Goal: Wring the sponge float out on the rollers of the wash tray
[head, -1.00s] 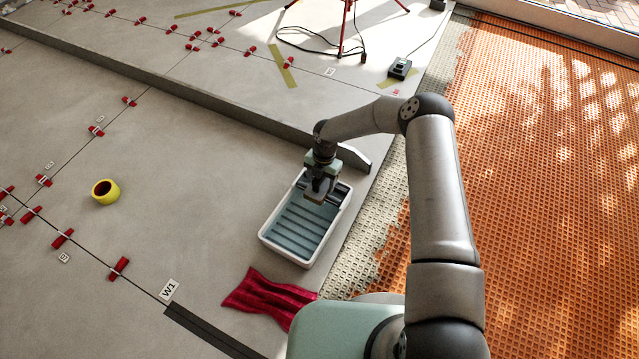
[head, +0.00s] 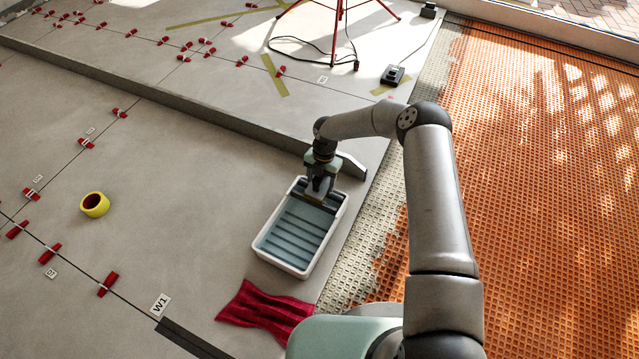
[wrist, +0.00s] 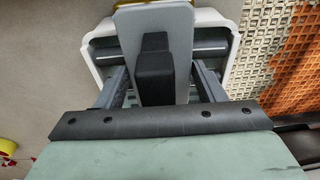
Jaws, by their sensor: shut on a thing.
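The wash tray (head: 258,247) is a white rectangular tub with blue-grey water and dark ribs across it. Dark bars (wrist: 207,54) cross its far end in the wrist view. My gripper (head: 319,190) points down over the far end of the tray. It is shut on the black handle (wrist: 154,72) of the sponge float. The float's pale grey plate (wrist: 155,18) shows beyond the handle.
A crumpled red cloth (head: 264,307) lies near the tray's front. A yellow tape roll (head: 95,205) sits on the floor at left. A raised slab edge (head: 210,115) runs behind the tray. Orange matting (head: 530,180) lies at right. Open floor is left of the tray.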

